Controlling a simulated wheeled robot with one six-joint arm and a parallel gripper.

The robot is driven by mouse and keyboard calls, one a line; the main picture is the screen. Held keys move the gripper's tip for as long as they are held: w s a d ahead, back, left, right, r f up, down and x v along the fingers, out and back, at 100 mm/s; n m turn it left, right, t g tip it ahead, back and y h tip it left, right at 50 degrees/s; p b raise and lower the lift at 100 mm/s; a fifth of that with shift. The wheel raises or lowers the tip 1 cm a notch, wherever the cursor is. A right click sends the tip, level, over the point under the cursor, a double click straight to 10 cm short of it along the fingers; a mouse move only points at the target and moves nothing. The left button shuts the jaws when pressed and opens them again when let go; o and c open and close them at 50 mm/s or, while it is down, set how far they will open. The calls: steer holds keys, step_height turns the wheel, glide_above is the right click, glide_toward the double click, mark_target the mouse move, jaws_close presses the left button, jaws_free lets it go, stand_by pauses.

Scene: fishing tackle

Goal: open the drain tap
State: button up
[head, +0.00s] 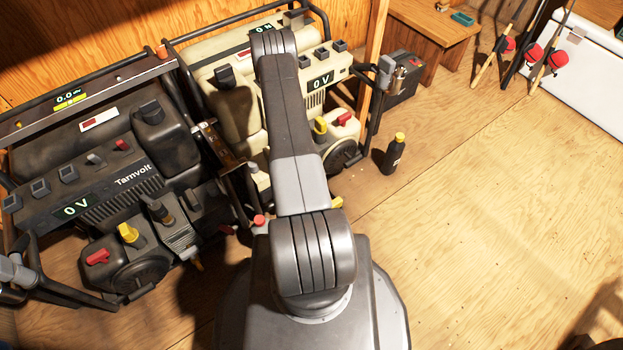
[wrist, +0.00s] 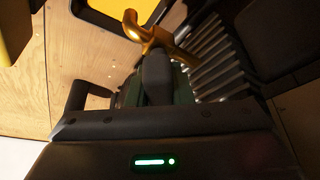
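A brass tap-like fitting (wrist: 150,38) with a branching body shows at the top centre of the wrist view, and I take it for the drain tap. A dark, rounded upright piece, which looks like part of my gripper (wrist: 157,72), stands in front of its lower part. I cannot tell whether the two touch or how far apart the fingers are. In the head view my arm reaches over the cream generator (head: 215,52) and hides my gripper. I cannot make out the brass fitting there.
A black generator (head: 80,150) stands at the left, with tube frames and knobs close to my arm. A dark bottle with a yellow cap (head: 393,155) stands on the floor right of the cream generator. The wooden floor (head: 480,220) at the right is mostly clear.

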jaws_close()
steer(key=shift+f+n+b, duration=0.15)
steer(key=shift+n+b, duration=0.15)
steer(key=shift+b, duration=0.25)
steer(key=shift+n+y+b, duration=0.3)
steer(key=shift+n+b, duration=0.2)
steer(key=shift+b, duration=0.2)
steer(key=shift+n+y+b, duration=0.4)
steer(key=shift+n+b, duration=0.6)
steer(key=shift+b, duration=0.1)
steer(key=n+y+b, duration=0.1)
steer(key=n, duration=0.2)
steer(key=shift+a+n, duration=0.15)
steer(key=shift+n, duration=0.15)
steer(key=shift+a+r+n+y+b, duration=0.15)
steer(key=shift+n+y, duration=0.2)
steer(key=shift+n, duration=0.4)
steer(key=shift+r+n+y+b, duration=0.15)
steer(key=shift+n+y, duration=0.2)
steer(key=shift+n, duration=0.4)
steer(key=shift+f+g, duration=0.1)
steer(key=shift+g, duration=0.2)
